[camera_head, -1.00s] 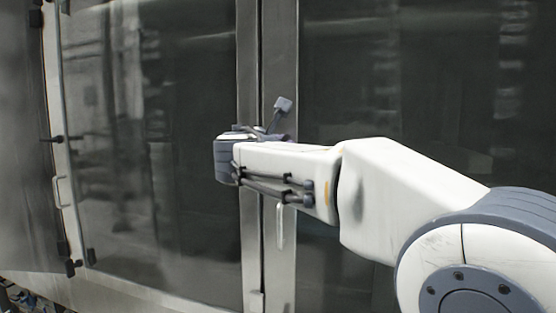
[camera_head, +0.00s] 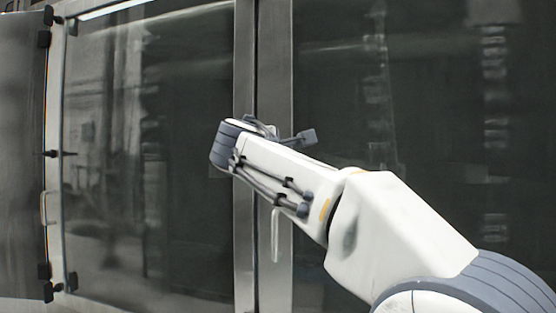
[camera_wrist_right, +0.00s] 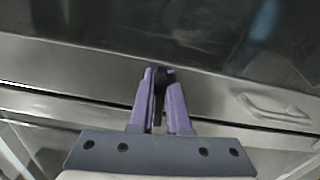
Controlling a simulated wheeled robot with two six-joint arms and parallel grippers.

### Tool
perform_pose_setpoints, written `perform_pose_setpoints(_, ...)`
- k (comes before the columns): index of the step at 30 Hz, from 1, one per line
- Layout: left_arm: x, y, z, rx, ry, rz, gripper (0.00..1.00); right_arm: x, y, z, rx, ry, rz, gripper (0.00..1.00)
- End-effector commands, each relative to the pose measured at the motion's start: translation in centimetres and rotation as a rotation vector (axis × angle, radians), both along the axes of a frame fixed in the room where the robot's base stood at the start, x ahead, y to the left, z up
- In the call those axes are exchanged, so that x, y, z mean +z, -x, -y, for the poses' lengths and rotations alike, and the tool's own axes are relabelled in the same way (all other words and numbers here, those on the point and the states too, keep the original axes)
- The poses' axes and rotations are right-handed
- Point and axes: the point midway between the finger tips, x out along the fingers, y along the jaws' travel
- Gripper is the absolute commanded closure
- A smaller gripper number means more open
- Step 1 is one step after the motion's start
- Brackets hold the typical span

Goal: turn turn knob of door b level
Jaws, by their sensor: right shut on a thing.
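The dark turn knob (camera_wrist_right: 160,100) sits on the steel frame strip (camera_wrist_right: 90,75) of a glass door, the right-hand one in the head view (camera_head: 278,60). My right gripper (camera_wrist_right: 161,80) is shut on the knob, with one purple finger on each side of it. In the head view my wrist, slanting down to the right, hides the fingers and the knob. The knob's exact angle is hard to read. My left gripper is in neither view.
A pale pull handle (camera_head: 275,235) is below my wrist on the same strip. A second glass door (camera_head: 150,200) lies to the left. A dark panel (camera_head: 22,150) stands at the far left.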

Motion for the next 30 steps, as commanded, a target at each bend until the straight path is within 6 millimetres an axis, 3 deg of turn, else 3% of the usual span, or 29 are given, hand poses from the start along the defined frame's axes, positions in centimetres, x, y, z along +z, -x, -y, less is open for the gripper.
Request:
perform_pose_setpoints(10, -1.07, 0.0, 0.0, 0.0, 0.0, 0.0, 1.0, -0.26, -0.03, -0.13, 0.004, -0.118, 0.039, 1.0)
perform_pose_setpoints(25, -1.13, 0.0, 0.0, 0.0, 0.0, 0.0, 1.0, -0.23, -0.02, -0.11, 0.003, -0.134, 0.044, 1.0)
perform_pose_setpoints(27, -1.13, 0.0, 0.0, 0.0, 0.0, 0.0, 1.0, -0.24, -0.02, -0.11, 0.003, -0.134, 0.044, 0.66)
perform_pose_setpoints(28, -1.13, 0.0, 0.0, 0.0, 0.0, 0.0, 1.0, -0.23, -0.02, -0.1, 0.003, -0.133, 0.044, 0.55)
perform_pose_setpoints(30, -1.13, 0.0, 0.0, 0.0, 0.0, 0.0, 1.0, -0.25, -0.02, -0.07, 0.002, -0.133, 0.043, 0.55)
